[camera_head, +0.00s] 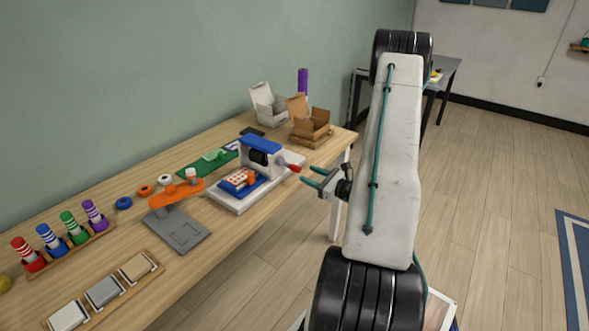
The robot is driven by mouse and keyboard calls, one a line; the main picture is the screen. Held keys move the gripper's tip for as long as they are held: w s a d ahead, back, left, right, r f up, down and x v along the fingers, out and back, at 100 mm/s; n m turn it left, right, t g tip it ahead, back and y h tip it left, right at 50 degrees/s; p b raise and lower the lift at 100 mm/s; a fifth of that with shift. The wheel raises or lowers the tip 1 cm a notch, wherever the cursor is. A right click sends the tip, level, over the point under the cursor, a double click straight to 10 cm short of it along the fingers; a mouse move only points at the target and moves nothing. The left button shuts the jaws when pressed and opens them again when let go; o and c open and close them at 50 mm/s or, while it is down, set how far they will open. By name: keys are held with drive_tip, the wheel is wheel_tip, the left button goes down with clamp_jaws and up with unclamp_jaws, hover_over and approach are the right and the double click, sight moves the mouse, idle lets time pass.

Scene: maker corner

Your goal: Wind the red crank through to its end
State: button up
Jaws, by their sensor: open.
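The red crank (295,168) sticks out from the right side of a small machine with a blue top (262,143), a white frame and a dark roller. The machine stands on a white base (238,205) near the table's front edge. A blue tray with an orange and white piece (239,181) sits on that base. My gripper (311,176) is open and empty, just right of the crank, with its teal fingers pointing left towards it. A small gap seems to show between the fingertips and the crank; I cannot tell the depth.
The wooden table (190,262) runs along the wall. An orange arm on a grey plate (180,235) stands left of the machine. Open cardboard boxes (311,125) stand behind it.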

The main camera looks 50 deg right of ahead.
sight(300, 170)
drive_tip(key=w, duration=0.7)
drive_tip(key=shift+w+a, duration=0.25)
clamp_jaws()
drive_tip(key=shift+d, duration=0.1)
